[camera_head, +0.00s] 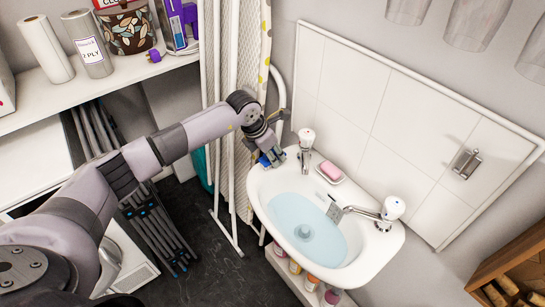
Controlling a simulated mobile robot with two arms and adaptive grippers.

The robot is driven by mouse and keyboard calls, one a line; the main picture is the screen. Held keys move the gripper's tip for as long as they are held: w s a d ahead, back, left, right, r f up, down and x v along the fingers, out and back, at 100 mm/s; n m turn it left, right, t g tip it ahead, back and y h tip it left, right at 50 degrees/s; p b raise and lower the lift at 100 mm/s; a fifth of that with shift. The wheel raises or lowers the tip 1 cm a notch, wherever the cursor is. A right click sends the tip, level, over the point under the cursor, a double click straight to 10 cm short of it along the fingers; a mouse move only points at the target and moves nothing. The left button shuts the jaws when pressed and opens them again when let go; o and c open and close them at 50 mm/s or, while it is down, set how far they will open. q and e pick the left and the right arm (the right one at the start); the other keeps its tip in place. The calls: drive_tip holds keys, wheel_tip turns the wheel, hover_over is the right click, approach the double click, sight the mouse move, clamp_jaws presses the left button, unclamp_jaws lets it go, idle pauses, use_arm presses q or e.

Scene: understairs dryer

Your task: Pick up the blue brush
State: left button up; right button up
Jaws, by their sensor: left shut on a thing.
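My left arm reaches in from the left to the back left corner of the white sink (385,252). My left gripper (270,156) is at the sink's rim, beside the left tap. It is shut on a small blue thing, the blue brush (264,160), of which only a little shows. The rest of the brush is hidden by the gripper. My right gripper is not in view.
The sink holds water and has two taps (305,141) (392,208) and a pink soap (331,170) on its back rim. A folded ironing board (246,60) stands against the wall, close behind my left gripper. A shelf (105,92) with paper rolls is at upper left.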

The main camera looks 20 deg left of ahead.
use_arm(q)
clamp_jaws()
drive_tip(key=shift+r, duration=0.1)
wheel_tip(320, 180, up, 20)
drive_tip(key=b, duration=0.2)
drive_tip(key=shift+o, duration=1.5)
unclamp_jaws()
drive_tip(key=c, duration=0.5)
